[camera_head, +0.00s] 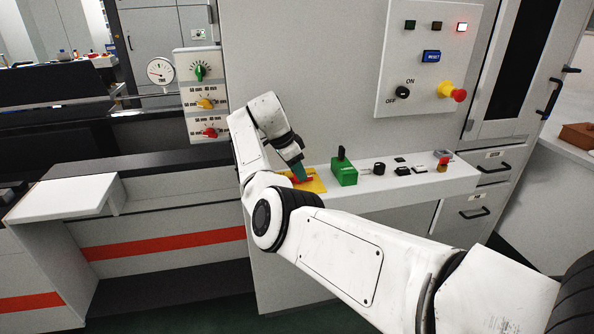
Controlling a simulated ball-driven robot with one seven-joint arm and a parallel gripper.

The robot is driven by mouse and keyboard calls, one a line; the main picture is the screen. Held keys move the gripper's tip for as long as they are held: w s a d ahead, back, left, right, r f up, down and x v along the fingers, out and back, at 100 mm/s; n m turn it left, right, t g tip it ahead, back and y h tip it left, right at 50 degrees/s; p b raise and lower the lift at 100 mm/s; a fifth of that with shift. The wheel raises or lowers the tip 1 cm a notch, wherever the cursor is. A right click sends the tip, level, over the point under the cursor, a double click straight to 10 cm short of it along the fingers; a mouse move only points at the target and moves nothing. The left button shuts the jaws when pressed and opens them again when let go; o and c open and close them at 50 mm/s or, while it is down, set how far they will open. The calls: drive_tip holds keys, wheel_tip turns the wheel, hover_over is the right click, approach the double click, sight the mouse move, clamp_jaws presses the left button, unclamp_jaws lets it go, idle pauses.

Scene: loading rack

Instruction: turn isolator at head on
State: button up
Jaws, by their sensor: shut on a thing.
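The isolator is a yellow plate (312,185) with a red handle (302,180) on the white shelf below the panel. My gripper (300,175) reaches down onto the handle from above and is shut on it. My gripper hides part of the handle, so I cannot tell exactly which way it points.
Right of the isolator on the shelf (440,178) stand a green box with a lever (343,170), a black knob (379,168) and several small controls.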

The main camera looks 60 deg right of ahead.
drive_tip(key=o, duration=1)
drive_tip(key=shift+o, duration=0.2)
drive_tip(key=shift+r, duration=0.1)
drive_tip(key=v, duration=1)
drive_tip(key=shift+a+r+b, duration=0.15)
drive_tip(key=shift+r+b, duration=0.15)
drive_tip(key=shift+b, duration=0.1)
drive_tip(key=shift+w, duration=0.1)
